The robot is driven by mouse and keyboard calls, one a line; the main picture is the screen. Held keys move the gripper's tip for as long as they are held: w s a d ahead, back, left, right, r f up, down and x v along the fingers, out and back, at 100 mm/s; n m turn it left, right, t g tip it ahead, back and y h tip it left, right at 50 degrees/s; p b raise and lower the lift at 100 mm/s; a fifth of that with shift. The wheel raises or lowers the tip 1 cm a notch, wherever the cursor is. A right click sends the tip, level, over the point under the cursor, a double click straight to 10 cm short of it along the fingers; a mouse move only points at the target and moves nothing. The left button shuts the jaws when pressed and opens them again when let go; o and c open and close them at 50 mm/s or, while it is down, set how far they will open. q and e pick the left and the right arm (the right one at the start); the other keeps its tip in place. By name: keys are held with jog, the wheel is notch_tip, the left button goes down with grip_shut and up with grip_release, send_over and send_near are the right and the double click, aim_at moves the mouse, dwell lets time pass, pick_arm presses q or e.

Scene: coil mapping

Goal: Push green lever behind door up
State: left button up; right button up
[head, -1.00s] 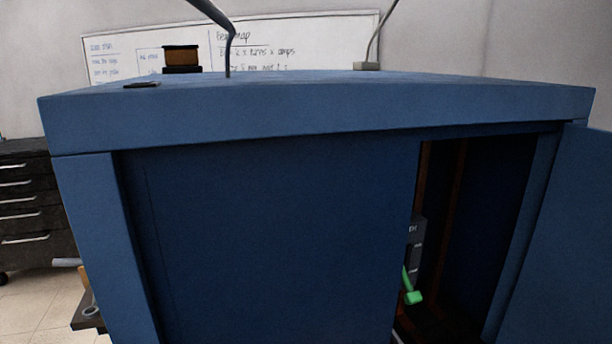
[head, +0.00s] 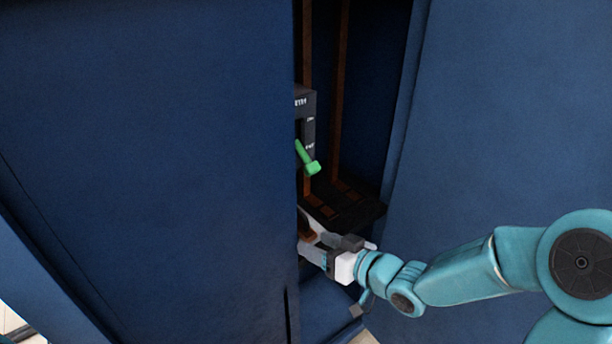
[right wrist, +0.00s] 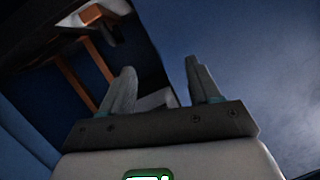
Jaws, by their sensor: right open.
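The green lever (head: 307,158) sticks out of a dark grey switch box (head: 307,105) inside the blue cabinet and slants downward. The closed blue door panel (head: 150,150) hides the left part of the switch box. My right gripper (head: 312,246) is at the cabinet opening, below the lever and apart from it. In the right wrist view its two fingers (right wrist: 160,88) are spread with nothing between them. The lever cannot be made out in the right wrist view. My left gripper is not in view.
The open door (head: 500,120) stands to the right, behind my right arm. Copper-coloured vertical bars (head: 340,90) and a dark ledge (head: 350,212) are inside the cabinet. The opening between the door panels is narrow.

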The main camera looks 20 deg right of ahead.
aim_at(306, 164)
jog(key=s+d+r+n+t+h+b, duration=0.1)
jog(key=d+r+t, duration=0.15)
jog(key=r, duration=0.35)
jog(key=s+d+r+n+t+b, duration=0.1)
jog(key=d+r+b, duration=0.1)
jog(key=d+r, duration=0.25)
jog(key=x, duration=0.5)
jog(key=p+x, duration=0.1)
jog(key=x, duration=0.4)
jog(key=r+x, duration=0.1)
jog(key=x, duration=0.5)
jog(key=shift+a+p, duration=0.15)
jog(key=shift+p, duration=0.25)
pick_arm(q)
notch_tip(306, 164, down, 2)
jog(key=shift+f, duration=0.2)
pick_arm(e)
grip_shut()
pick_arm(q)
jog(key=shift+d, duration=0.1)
